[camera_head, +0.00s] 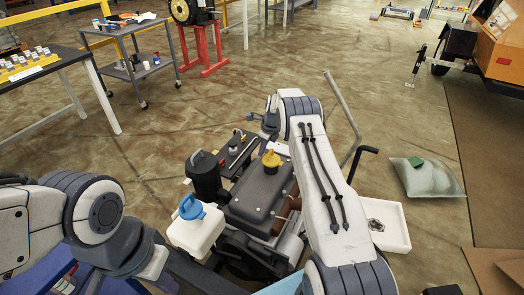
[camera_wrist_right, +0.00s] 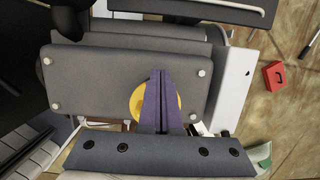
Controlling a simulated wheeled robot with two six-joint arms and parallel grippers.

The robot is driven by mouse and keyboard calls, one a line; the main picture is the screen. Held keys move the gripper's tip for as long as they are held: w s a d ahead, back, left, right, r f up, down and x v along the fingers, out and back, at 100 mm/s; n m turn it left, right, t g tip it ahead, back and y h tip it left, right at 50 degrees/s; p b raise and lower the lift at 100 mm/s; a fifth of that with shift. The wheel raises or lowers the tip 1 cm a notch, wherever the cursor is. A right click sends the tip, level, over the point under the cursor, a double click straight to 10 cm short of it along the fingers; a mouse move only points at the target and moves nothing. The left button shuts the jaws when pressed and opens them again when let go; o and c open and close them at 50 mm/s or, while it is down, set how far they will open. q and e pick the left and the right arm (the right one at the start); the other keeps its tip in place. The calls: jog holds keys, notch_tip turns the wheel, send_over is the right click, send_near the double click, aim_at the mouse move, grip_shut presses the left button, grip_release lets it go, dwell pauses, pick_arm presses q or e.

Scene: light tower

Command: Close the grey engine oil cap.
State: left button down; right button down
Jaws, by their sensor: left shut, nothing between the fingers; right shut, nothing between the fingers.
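The engine (camera_head: 262,190) stands on the floor in the middle of the head view, with a yellow cap (camera_head: 271,159) on its grey cover. A small grey cap-like knob (camera_head: 234,148) shows behind it; I cannot tell for sure that it is the grey oil cap, or whether it is closed. My right gripper (camera_wrist_right: 160,75) is shut and empty; in the right wrist view its purple fingers cross in front of the yellow cap (camera_wrist_right: 137,106). My left gripper (camera_head: 155,264) is low at the left of the engine, empty, its fingertips not clearly seen.
A white tank (camera_head: 195,232) with a blue cap (camera_head: 190,207) and a black canister (camera_head: 207,180) stand at the engine's left. A white tray (camera_head: 393,232) lies at its right. A grey cart (camera_head: 130,50) stands at the back left. The floor beyond the engine is open.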

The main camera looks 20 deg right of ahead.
jog(key=shift+r, duration=0.1)
jog(key=v, duration=1)
